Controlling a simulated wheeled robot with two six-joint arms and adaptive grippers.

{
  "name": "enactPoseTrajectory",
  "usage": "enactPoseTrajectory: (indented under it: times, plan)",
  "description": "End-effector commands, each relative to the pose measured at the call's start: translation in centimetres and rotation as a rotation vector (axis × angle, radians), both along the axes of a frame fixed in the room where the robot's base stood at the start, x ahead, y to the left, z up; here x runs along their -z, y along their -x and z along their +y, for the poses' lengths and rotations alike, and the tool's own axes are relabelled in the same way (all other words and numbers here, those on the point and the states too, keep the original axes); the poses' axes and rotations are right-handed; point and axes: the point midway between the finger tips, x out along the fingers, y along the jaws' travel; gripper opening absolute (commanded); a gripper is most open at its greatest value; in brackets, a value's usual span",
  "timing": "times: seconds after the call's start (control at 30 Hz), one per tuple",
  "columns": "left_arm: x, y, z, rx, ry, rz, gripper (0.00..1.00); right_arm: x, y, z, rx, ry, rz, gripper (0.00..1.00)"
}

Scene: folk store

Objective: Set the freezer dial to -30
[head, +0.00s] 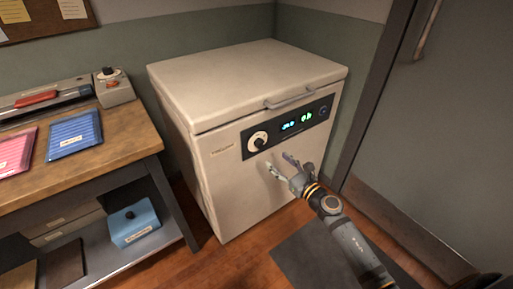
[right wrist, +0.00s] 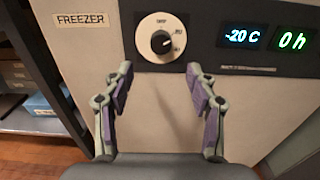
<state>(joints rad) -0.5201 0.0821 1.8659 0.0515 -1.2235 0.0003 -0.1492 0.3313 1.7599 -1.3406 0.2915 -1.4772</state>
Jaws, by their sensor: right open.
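The freezer (head: 235,180) is a white chest with a closed lid and a dark control panel on its front. Its dial (head: 258,141) is a round white plate with a dark knob; in the right wrist view the dial (right wrist: 161,42) has its white pointer mark toward the upper right. The temperature display (right wrist: 242,36) reads -20 C, beside a second display (right wrist: 292,41) reading 0 h. My right gripper (head: 278,161) is open and empty in front of the freezer, below the dial; in the right wrist view its fingers (right wrist: 160,70) stand apart below the dial, not touching it. My left gripper is not in view.
A wooden bench (head: 110,149) with trays stands left of the freezer. A grey box with a knob (head: 114,88) is on it, and a blue box (head: 134,224) is on the shelf below. A door (head: 440,130) is at the right. A dark mat (head: 310,255) lies on the floor.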

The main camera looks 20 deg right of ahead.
Motion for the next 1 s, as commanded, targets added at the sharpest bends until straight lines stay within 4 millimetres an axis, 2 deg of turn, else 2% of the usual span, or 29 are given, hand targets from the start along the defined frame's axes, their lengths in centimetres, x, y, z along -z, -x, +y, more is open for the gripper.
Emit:
enactPoseTrajectory:
  times: [0.17,0.3,0.5,0.67,0.9,1.0]
  plan:
    - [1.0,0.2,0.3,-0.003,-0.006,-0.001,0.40,-0.4,-2.5,0.9,0.003,-0.008,-0.001,0.58]
    - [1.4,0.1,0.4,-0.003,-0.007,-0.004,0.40,-0.2,-5.4,1.9,0.003,-0.009,0.000,0.58]
    - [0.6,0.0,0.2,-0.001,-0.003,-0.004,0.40,0.0,-8.6,3.1,0.003,-0.008,0.002,0.58]
    - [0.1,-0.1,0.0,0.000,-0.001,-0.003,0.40,0.0,-9.6,3.5,0.003,-0.008,0.003,0.58]
    - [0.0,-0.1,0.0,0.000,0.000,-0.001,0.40,0.0,-9.7,3.5,0.003,-0.007,0.004,0.58]
    - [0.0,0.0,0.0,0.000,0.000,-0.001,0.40,0.0,-9.7,3.5,0.003,-0.007,0.004,0.45]
